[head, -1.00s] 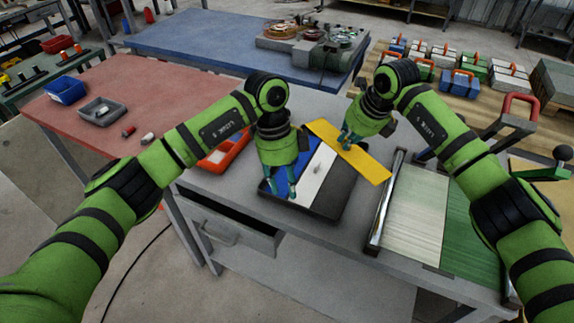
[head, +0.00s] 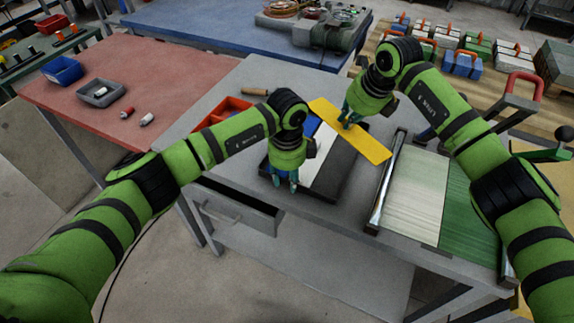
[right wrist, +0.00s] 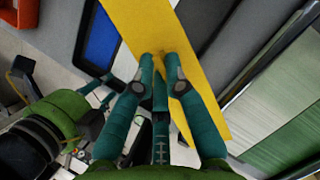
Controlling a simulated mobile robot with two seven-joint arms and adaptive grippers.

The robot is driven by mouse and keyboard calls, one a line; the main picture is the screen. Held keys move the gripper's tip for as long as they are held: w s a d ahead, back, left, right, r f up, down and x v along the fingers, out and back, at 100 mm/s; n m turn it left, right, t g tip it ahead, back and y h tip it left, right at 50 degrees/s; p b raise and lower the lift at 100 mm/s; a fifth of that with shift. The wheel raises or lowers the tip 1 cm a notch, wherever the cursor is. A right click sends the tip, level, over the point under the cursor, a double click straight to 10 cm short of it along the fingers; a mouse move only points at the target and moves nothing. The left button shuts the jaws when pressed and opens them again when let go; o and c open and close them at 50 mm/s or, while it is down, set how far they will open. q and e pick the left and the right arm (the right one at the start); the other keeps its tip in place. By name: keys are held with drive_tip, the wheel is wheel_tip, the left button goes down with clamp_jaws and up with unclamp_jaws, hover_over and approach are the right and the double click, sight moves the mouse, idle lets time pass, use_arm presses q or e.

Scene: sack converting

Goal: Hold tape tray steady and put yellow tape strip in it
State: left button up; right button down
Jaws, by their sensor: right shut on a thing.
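The black tape tray (head: 341,172) lies on the grey bench, with a blue strip (head: 311,126) and a white strip (head: 324,155) in it. My right gripper (head: 347,121) is shut on the yellow tape strip (head: 372,147), holding it near its middle. The strip slants across above the tray's far right part; its right end reaches past the tray. In the right wrist view the yellow strip (right wrist: 135,22) passes between the fingertips, beside the blue strip (right wrist: 101,40). My left gripper (head: 285,184) is at the tray's near left edge; its grip there is unclear.
A roller (head: 384,190) and a green-and-white sheet (head: 428,200) lie right of the tray. An orange bin (head: 222,110) and a wooden-handled tool (head: 255,92) are behind my left arm. An open drawer (head: 238,205) juts out below the bench.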

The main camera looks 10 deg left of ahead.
use_arm(q)
drive_tip(key=shift+f, duration=0.4)
drive_tip(key=shift+c, duration=0.4)
clamp_jaws()
idle(0.4)
